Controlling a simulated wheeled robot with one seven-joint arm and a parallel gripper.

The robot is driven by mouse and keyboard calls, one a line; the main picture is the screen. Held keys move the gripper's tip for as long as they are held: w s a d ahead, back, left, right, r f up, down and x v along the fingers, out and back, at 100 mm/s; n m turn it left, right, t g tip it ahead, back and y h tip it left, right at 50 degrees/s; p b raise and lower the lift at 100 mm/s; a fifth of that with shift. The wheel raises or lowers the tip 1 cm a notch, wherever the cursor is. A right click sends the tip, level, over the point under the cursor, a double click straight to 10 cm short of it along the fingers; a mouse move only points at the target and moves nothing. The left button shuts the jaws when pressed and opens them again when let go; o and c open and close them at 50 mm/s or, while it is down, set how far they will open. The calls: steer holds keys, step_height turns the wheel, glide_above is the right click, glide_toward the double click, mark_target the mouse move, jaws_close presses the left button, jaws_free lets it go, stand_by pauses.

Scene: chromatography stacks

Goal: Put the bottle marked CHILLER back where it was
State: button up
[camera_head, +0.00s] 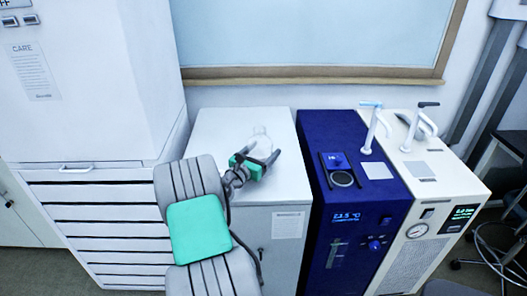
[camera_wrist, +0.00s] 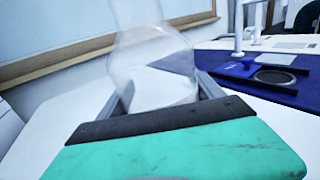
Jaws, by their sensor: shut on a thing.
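A clear bottle (camera_head: 261,141) stands out from the white cabinet top in the head view, at the far side of my gripper (camera_head: 264,162). In the wrist view the transparent bottle (camera_wrist: 152,60) fills the upper middle, with a white patch on its front. My gripper (camera_wrist: 165,92) has its fingers on either side of the bottle and is shut on it. No marking on the bottle is readable. Whether its base touches the cabinet top cannot be told.
The white cabinet (camera_head: 222,125) has free room on its top. To its right stands a blue unit (camera_head: 325,125) with a dark round ring (camera_head: 342,179) on top, then a white unit (camera_head: 425,185) with taps. A tall white cabinet (camera_head: 95,80) rises at left; a framed board (camera_head: 310,35) hangs behind.

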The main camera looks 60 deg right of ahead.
steer(key=o, duration=2.1)
steer(key=shift+f, duration=0.15)
steer(key=shift+w+a, duration=0.1)
steer(key=shift+a, duration=0.15)
steer(key=a, duration=0.3)
steer(key=w+a, duration=0.1)
steer(key=a, duration=0.7)
steer(key=shift+w+a+b, duration=0.15)
steer(key=shift+a+b, duration=0.1)
steer(key=shift+b, duration=0.1)
